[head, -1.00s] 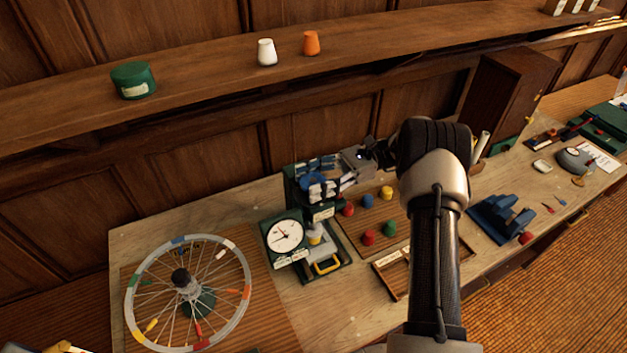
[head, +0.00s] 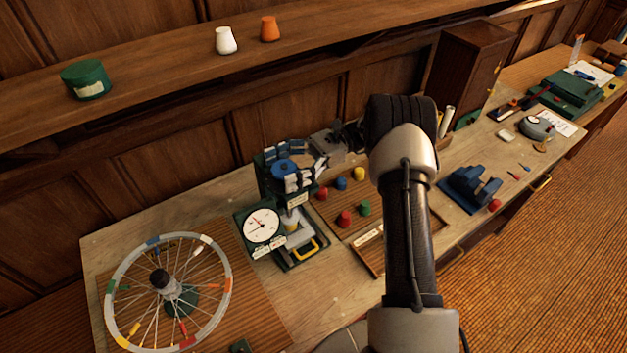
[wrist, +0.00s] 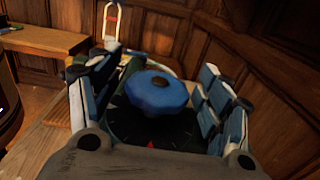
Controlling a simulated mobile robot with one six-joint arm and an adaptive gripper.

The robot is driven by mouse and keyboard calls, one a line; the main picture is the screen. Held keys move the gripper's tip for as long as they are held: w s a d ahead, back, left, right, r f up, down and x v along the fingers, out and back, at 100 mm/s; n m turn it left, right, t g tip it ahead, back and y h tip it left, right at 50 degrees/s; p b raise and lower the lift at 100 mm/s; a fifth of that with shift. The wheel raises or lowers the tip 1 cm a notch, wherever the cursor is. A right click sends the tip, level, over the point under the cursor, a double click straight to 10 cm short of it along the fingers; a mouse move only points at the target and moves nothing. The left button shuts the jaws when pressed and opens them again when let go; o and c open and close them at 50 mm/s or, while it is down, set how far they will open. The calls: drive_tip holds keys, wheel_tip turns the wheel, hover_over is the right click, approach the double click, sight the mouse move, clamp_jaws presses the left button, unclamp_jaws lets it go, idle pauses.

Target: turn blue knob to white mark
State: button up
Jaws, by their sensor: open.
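The blue knob (wrist: 157,93) is a faceted disc with a dark centre, standing over a dark green dial plate (wrist: 124,122) with fine tick marks. A red mark (wrist: 151,145) shows on the plate at the near side of the knob; I cannot pick out a white mark. My gripper (wrist: 158,75) is open, with blue-and-white fingers on both sides of the knob and a visible gap on each side. In the head view the knob (head: 285,168) sits atop the green stand, between the fingers of my gripper (head: 289,166).
A white-faced gauge (head: 262,225) and a yellow handle (head: 306,249) are below the knob. A spoked wheel (head: 222,262) stands at left. Red, blue, green and yellow knobs, including a red one (head: 344,219), are right of the stand. A shelf (head: 170,62) runs behind.

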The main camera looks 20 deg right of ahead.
drive_tip(key=m+t, duration=0.1)
drive_tip(key=m+t+p, duration=0.1)
drive_tip(key=t, duration=0.1)
drive_tip(key=shift+r+t, duration=0.25)
drive_tip(key=shift+t, duration=0.05)
drive_tip(key=m+t+p, duration=0.1)
drive_tip(key=m+t, duration=0.1)
drive_tip(key=t, duration=0.1)
drive_tip(key=m+t+h+p, duration=0.1)
drive_tip(key=m+t+p, duration=0.1)
drive_tip(key=t, duration=0.1)
drive_tip(key=shift+s+m+t, duration=0.1)
drive_tip(key=shift+m+t, duration=0.2)
drive_tip(key=shift+m, duration=0.1)
drive_tip(key=m+t+h+p, duration=0.2)
drive_tip(key=m+t, duration=0.1)
drive_tip(key=t, duration=0.1)
drive_tip(key=shift+h, duration=0.4)
drive_tip(key=m+t+h+p, duration=0.1)
drive_tip(key=m+t+h, duration=0.1)
drive_tip(key=m+t+h+p, duration=0.1)
drive_tip(key=m+t+h, duration=0.1)
drive_tip(key=h, duration=0.1)
drive_tip(key=shift+a+f+t, duration=0.1)
drive_tip(key=shift+f+t, duration=0.1)
drive_tip(key=shift+t, duration=0.1)
drive_tip(key=b+v, duration=0.1)
drive_tip(key=v, duration=1.6)
drive_tip(key=shift+d, duration=0.2)
